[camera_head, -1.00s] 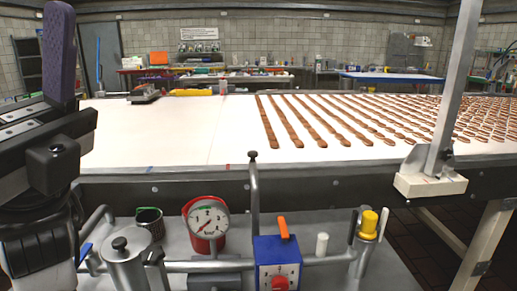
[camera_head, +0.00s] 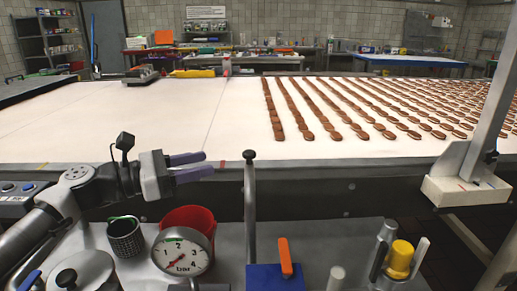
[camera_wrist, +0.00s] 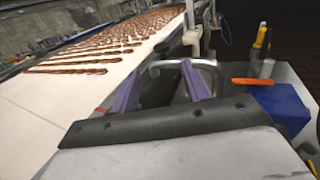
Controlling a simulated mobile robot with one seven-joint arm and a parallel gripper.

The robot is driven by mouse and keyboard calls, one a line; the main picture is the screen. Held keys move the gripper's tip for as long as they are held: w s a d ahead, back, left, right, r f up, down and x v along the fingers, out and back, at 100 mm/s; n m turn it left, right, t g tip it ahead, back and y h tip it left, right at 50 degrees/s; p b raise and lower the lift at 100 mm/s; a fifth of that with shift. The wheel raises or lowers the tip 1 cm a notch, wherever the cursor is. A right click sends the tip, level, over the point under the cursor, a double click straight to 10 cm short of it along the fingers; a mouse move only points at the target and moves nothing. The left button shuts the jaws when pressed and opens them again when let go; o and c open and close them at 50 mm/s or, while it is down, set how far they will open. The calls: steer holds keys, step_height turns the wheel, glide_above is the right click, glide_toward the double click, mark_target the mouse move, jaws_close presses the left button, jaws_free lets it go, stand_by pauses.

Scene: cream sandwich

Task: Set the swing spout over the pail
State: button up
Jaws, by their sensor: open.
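The swing spout (camera_head: 250,210) is a grey metal tube with a dark knob on top, seen nearly edge-on in the head view. In the wrist view it looks like a curved pipe (camera_wrist: 208,66) just beyond my fingers. The red pail (camera_head: 197,217) stands to the left of the spout, its front partly hidden by a gauge. My gripper (camera_head: 209,165) is open and empty. Its purple fingers point right toward the spout's upper part, with a gap left of it in the head view. My fingers (camera_wrist: 162,68) also show in the wrist view.
The pressure gauge (camera_head: 182,252), a dark cup (camera_head: 125,238) and a lidded pot (camera_head: 82,272) stand near the pail. A blue box with an orange lever (camera_head: 286,257) and a yellow-capped valve (camera_head: 400,258) are to the right. The conveyor (camera_head: 110,125) lies behind.

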steer(key=p+x, duration=0.2)
steer(key=x, duration=1.1)
steer(key=shift+d, duration=0.2)
steer(key=shift+s+r, duration=0.1)
jaws_close()
